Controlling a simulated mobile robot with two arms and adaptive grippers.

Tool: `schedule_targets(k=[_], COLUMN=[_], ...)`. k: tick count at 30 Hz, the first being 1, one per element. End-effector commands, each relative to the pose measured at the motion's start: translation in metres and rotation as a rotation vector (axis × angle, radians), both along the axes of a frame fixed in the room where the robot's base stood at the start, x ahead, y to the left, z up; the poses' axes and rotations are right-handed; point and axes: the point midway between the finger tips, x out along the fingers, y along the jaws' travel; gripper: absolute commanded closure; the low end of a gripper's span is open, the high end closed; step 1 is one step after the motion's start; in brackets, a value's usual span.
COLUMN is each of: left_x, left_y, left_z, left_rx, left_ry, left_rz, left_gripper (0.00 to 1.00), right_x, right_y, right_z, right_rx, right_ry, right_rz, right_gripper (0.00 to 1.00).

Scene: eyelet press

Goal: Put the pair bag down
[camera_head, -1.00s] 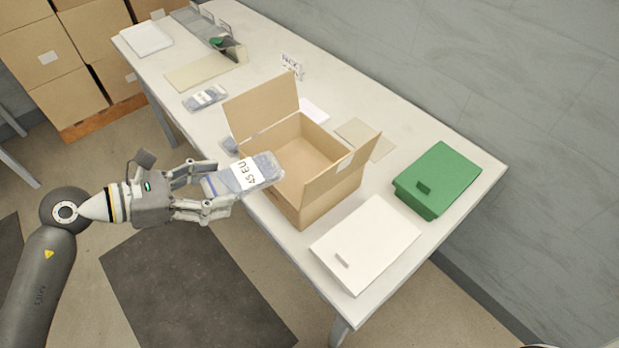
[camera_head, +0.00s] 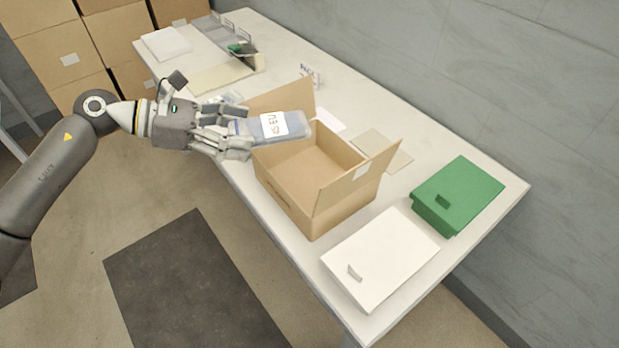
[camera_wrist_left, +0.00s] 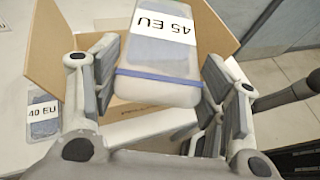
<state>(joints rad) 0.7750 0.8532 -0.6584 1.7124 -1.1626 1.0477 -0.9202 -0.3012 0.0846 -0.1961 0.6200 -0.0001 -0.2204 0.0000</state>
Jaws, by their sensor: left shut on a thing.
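The pair bag (camera_head: 284,127) is a clear bag of blue-grey material with a white "45 EU" label. My left gripper (camera_head: 240,130) is shut on its near end and holds it roughly level above the back left part of the open cardboard box (camera_head: 327,205). The bag also shows in the left wrist view (camera_wrist_left: 160,60), with a blue band across it, between the fingers of the left gripper (camera_wrist_left: 160,95). The box floor looks empty where I can see it; the bag hides part of the box's back. My right gripper is not in view.
A white lidded box (camera_head: 385,255) and a green box (camera_head: 462,192) stand right of the carton on the table. A second bag labelled "40 EU" (camera_wrist_left: 42,118) lies on the table beside the carton. The carton's raised flaps (camera_head: 352,180) stand around its opening.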

Motion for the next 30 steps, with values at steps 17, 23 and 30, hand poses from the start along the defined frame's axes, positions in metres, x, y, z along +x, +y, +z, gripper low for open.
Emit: schedule_targets(k=[17, 23, 30], left_x=[0.011, 0.012, 0.013], left_y=[-0.111, -0.121, -0.123], left_z=[-0.074, -0.087, -0.118], left_rx=[-0.002, -0.003, -0.003], left_ry=[0.001, 0.001, 0.003], left_rz=[-0.001, -0.001, 0.0], left_gripper=[0.6, 0.6, 0.6], right_x=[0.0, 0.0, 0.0], right_y=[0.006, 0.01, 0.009], right_z=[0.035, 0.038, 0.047], right_rx=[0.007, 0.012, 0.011], right_ry=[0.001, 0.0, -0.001], right_rz=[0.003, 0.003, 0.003], right_gripper=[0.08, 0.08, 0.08])
